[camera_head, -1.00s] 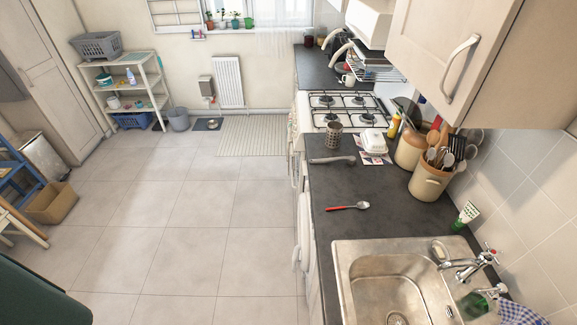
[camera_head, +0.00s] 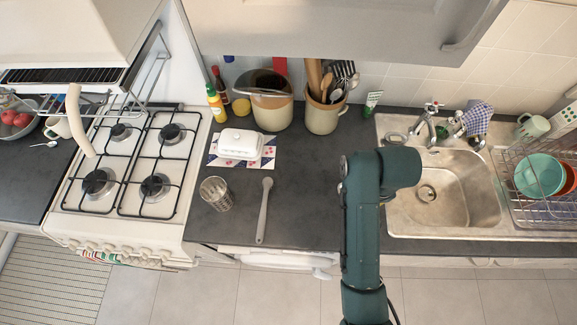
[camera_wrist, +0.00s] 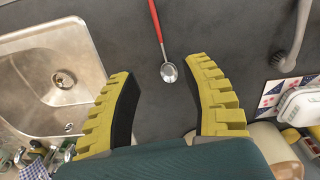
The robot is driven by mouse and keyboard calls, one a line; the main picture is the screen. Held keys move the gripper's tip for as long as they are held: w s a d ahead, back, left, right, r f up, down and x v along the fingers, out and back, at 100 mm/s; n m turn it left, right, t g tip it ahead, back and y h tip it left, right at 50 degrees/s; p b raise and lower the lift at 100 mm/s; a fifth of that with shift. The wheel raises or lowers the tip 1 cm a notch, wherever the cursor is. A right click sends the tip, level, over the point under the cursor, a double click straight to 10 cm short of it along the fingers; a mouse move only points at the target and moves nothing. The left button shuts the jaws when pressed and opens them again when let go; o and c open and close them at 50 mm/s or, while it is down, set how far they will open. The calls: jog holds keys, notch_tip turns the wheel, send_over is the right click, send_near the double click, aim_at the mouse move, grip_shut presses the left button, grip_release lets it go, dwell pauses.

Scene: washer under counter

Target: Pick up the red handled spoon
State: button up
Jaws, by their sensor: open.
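The red handled spoon shows in the wrist view, lying on the dark counter with its metal bowl (camera_wrist: 169,73) toward my gripper and its red handle (camera_wrist: 156,20) pointing away to the top edge. My gripper (camera_wrist: 160,70) is open, with its yellow ridged fingers spread on either side of the bowl's end of the spoon. Nothing is between the fingers that I can see held; the height above the counter is hard to tell. In the head view my arm hides the spoon and the gripper.
A grey-handled utensil (camera_head: 264,210) lies on the counter beside a metal cup (camera_head: 215,193) and a white butter dish (camera_head: 240,143). A utensil crock (camera_head: 322,113) stands at the back. The sink (camera_head: 455,205) is to the right, the stove (camera_head: 130,165) to the left. A cupboard (camera_head: 340,30) overhangs the counter.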

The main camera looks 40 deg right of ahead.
jog(key=f, duration=0.3)
jog(key=s+f+b, duration=0.1)
jog(key=f, duration=0.7)
jog(key=shift+s+d+f, duration=0.1)
jog(key=shift+s+d, duration=0.05)
jog(key=shift+s, duration=0.05)
jog(key=f, duration=0.2)
jog(key=a+f+p, duration=0.1)
jog(key=f, duration=0.1)
jog(key=shift+s+a+f, duration=0.1)
jog(key=shift+f, duration=0.65)
jog(key=shift+f, duration=0.1)
jog(key=shift+c, duration=0.3)
grip_shut()
